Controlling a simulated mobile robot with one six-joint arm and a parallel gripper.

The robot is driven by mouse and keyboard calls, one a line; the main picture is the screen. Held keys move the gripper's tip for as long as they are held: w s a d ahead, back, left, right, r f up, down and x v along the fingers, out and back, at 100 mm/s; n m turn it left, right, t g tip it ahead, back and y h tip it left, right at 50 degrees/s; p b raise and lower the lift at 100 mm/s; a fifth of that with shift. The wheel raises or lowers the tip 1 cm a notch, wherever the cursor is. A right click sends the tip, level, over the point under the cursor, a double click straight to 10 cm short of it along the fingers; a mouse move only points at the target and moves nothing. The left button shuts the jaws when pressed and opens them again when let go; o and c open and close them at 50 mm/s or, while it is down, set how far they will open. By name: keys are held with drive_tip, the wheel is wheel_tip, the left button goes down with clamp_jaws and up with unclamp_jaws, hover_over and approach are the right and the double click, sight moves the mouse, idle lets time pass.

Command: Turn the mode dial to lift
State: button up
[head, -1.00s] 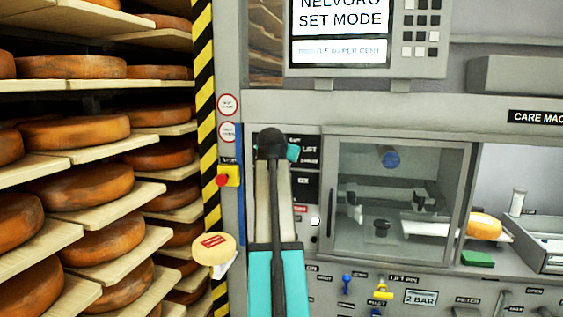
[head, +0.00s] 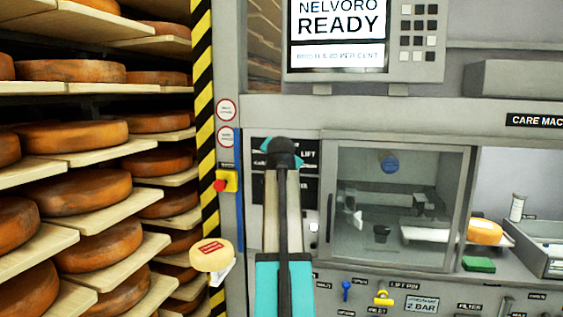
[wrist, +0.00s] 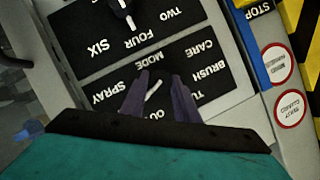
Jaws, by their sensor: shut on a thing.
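The mode dial (wrist: 153,92) shows in the wrist view as a white pointer line between my fingers, on a black plate (wrist: 208,58) labelled MODE, CARE, BRUSH and SPRAY. Other labels are partly hidden by my fingers. My gripper (wrist: 160,90) has its two purple fingers shut on the dial. In the head view my gripper (head: 282,152) is in front of the upper black plate, where the word LIFT (head: 307,155) shows to its right; the dial itself is hidden there. The screen (head: 338,30) reads NELVORO READY. I cannot tell exactly which label the pointer meets.
A second dial (wrist: 122,5) with TWO, FOUR and SIX is close by in the wrist view. A red stop button (head: 221,185), a glass-fronted chamber (head: 395,200) and racks of cheese wheels (head: 70,136) flank the panel. A small pale cheese (head: 212,255) is at lower left.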

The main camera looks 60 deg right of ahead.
drive_tip(key=o, duration=1)
drive_tip(key=shift+s+d, duration=0.25)
drive_tip(key=shift+d, duration=0.05)
drive_tip(key=shift+w+a, duration=0.15)
drive_tip(key=b+v, duration=0.2)
drive_tip(key=v, duration=1.2)
drive_tip(key=shift+r, duration=0.1)
